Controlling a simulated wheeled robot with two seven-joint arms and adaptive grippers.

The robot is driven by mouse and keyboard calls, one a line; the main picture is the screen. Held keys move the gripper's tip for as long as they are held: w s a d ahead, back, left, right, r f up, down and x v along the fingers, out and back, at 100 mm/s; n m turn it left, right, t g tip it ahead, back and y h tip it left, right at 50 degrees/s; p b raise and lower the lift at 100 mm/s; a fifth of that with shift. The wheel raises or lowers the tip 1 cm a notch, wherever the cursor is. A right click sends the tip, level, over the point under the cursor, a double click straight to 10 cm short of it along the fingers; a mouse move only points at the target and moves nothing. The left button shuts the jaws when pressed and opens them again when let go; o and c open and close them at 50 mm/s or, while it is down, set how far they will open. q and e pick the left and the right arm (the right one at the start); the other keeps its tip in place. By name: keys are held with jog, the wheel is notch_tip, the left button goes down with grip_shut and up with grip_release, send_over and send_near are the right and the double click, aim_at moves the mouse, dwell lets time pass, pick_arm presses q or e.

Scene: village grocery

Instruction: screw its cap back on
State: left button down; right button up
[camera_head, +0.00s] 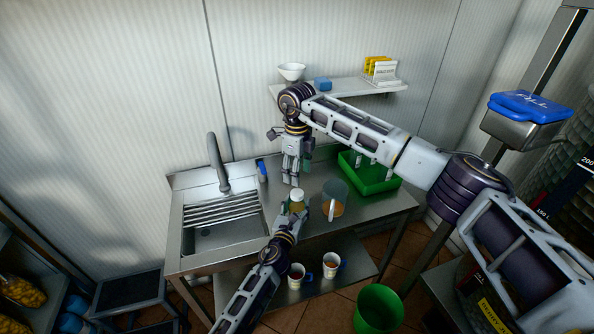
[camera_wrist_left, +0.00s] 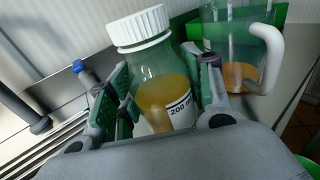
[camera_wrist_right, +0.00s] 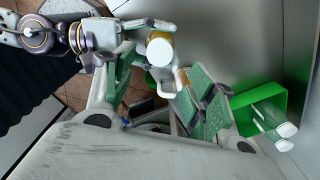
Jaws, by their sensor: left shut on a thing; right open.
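A clear bottle (camera_wrist_left: 165,88) with yellow-orange liquid and a partly seen "200" label stands roughly upright, slightly tilted in the left wrist view. A ribbed white cap (camera_wrist_left: 139,27) sits on its mouth; how tightly, I cannot tell. The cap also shows in the head view (camera_head: 297,194) and from above in the right wrist view (camera_wrist_right: 160,50). My left gripper (camera_head: 292,208) is shut around the bottle's body, its green pads (camera_wrist_left: 160,100) on both sides. My right gripper (camera_head: 290,181) is open and empty, pointing down above and behind the bottle, apart from the cap.
A jug (camera_head: 335,190) with orange liquid and a white handle stands close right of the bottle. A green crate (camera_head: 378,187) holding white-capped bottles is behind it. The sink (camera_head: 205,238) and tap (camera_head: 216,160) are left. Mugs (camera_head: 331,264) stand on the lower shelf.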

aim_at(297, 192)
jog(key=shift+f, duration=0.15)
jog(key=shift+f, duration=3.9)
jog(key=shift+c, duration=0.4)
jog(key=c, duration=1)
jog(key=o, duration=1.2)
jog(key=shift+r, duration=0.2)
notch_tip(297, 192, up, 12)
jog(key=shift+f, duration=0.15)
